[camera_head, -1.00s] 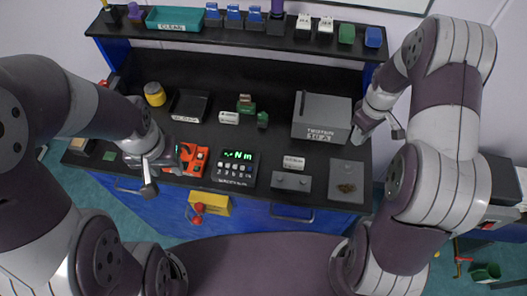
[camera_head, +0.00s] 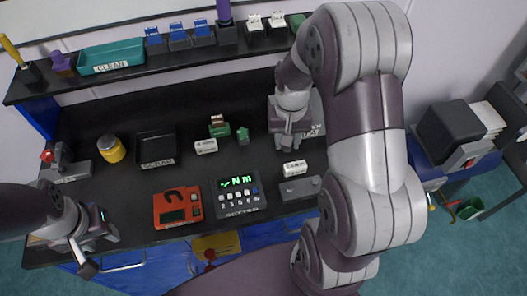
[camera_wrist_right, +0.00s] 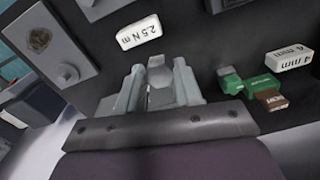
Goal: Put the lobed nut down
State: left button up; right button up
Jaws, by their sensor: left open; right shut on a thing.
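My right gripper (camera_head: 287,138) is over the dark bench, in front of a grey box that my arm mostly hides. In the right wrist view its fingers (camera_wrist_right: 158,90) are closed on a small grey piece (camera_wrist_right: 160,76), which I take to be the lobed nut. Its lobes cannot be made out, and the head view does not show it clearly. A white "2.5 N m" label block (camera_wrist_right: 138,32) lies just beyond the fingertips; it also shows in the head view (camera_head: 294,168). My left gripper (camera_head: 92,248) is open and empty at the bench's front left.
A grey block with a knob (camera_head: 300,189), a keypad display (camera_head: 238,196) and an orange device (camera_head: 178,207) line the front. A black tray (camera_head: 155,149) and yellow jar (camera_head: 111,149) stand left. Green blocks (camera_head: 243,135) lie near the right gripper. Bare bench lies between.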

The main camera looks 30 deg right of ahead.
jog(key=p, duration=0.1)
send_over(263, 161)
jog(key=f, duration=0.2)
jog(key=shift+w+a+f, duration=0.15)
jog(key=shift+a+f, duration=0.2)
jog(key=shift+f, duration=0.05)
jog(key=f, duration=0.2)
jog(key=f+p, duration=0.1)
jog(key=shift+s+d+f, duration=0.35)
jog(key=shift+d+f, duration=0.05)
jog(key=shift+f, duration=0.2)
jog(key=shift+w+a, duration=0.2)
jog(key=shift+w, duration=0.05)
jog(key=shift+f, duration=0.15)
jog(key=o, duration=0.8)
jog(key=shift+s, duration=0.1)
jog(key=shift+c, duration=0.2)
jog(key=shift+o, duration=1.4)
pick_arm(q)
jog(key=shift+w+a+r, duration=0.15)
jog(key=shift+a+r, duration=0.1)
jog(key=shift+r, duration=0.3)
jog(key=shift+w+a+r, duration=0.1)
jog(key=shift+a+r, duration=0.1)
jog(key=shift+r, duration=0.35)
pick_arm(e)
jog(key=shift+d, duration=0.15)
